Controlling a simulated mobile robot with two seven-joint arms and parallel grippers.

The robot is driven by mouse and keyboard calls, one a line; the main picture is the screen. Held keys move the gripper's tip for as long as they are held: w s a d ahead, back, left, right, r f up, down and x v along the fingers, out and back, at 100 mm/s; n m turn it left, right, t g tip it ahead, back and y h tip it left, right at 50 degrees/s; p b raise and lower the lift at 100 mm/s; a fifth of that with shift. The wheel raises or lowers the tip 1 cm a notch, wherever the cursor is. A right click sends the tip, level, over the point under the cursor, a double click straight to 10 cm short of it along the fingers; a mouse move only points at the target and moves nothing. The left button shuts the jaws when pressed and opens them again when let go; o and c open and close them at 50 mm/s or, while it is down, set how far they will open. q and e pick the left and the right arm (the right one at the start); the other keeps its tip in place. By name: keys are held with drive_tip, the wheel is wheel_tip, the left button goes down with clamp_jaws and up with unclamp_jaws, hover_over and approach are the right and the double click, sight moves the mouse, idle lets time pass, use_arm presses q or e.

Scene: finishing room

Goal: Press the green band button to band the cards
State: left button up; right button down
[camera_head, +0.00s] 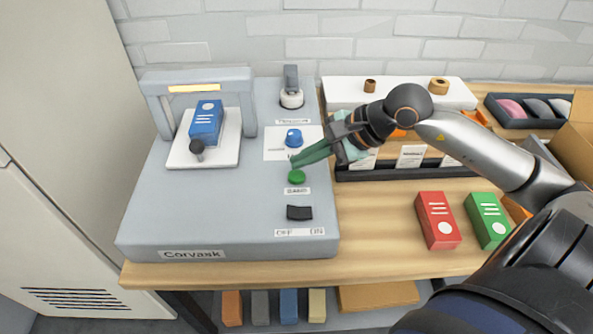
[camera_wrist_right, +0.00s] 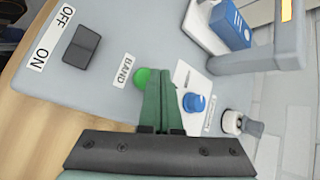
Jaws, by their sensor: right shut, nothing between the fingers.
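The green band button (camera_head: 297,177) sits on the grey banding machine (camera_head: 160,220), above its label; it also shows in the right wrist view (camera_wrist_right: 141,78). My right gripper (camera_head: 294,163) is shut and empty, its green fingertips beside and just above the button. In the right wrist view the fingers (camera_wrist_right: 158,72) reach close to the button; I cannot tell whether they touch it. The blue card stack (camera_head: 206,122) lies on the white plate (camera_head: 228,150) under the machine's arch (camera_head: 198,77). My left gripper is not in view.
A blue knob (camera_head: 293,138) lies just behind the button and a black OFF/ON rocker switch (camera_head: 299,213) in front. A red box (camera_head: 437,221) and a green box (camera_head: 487,220) lie on the wooden table to the right. A dark tray (camera_head: 540,110) stands at the back right.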

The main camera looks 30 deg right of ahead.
sight(303, 175)
drive_tip(key=shift+r+p, duration=1.25)
drive_tip(key=shift+r, duration=1.25)
